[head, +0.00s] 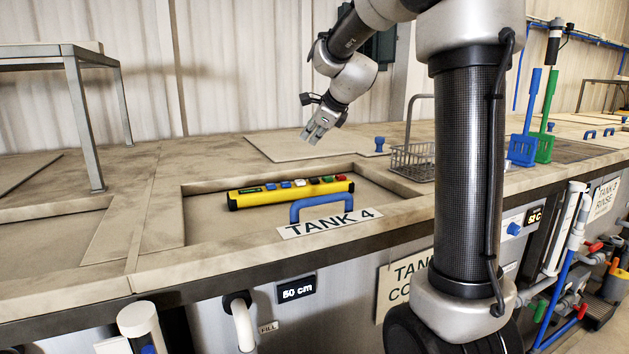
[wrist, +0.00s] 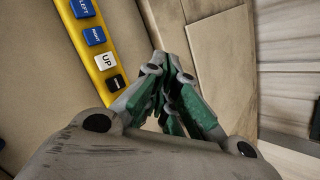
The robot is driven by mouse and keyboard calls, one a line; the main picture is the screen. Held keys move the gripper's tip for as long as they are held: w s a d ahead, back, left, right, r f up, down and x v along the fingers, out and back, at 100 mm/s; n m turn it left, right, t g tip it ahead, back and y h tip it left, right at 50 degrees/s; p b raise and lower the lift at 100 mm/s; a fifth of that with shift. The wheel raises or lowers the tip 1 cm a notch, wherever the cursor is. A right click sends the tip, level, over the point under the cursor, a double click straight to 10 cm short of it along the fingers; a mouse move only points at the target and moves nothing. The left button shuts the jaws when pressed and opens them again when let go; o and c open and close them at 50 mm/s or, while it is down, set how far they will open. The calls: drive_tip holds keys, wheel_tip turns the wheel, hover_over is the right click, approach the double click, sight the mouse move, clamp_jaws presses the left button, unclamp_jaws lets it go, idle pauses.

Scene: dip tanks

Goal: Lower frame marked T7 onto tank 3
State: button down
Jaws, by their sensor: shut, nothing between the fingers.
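My gripper (head: 318,133) is shut and empty above the worktop, behind and above a yellow pendant control (head: 292,191). The pendant lies in the recess at the tank 4 label (head: 330,224) and has blue, white, black, green and red buttons. In the wrist view the shut green fingers (wrist: 174,95) are beside the pendant (wrist: 88,50), whose blue buttons, white UP button (wrist: 105,62) and black button show. The fingers look apart from it.
A blue handle (head: 322,205) stands by the tank 4 label. A wire basket (head: 412,160) with a tall handle sits to the right. Blue and green paddles (head: 546,148) stand farther right. A grey metal stand (head: 85,105) is at left. Pipes and valves line the tank fronts.

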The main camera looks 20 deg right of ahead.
sight(311, 180)
drive_tip(key=shift+f, duration=4.4)
drive_tip(key=shift+f, duration=0.4)
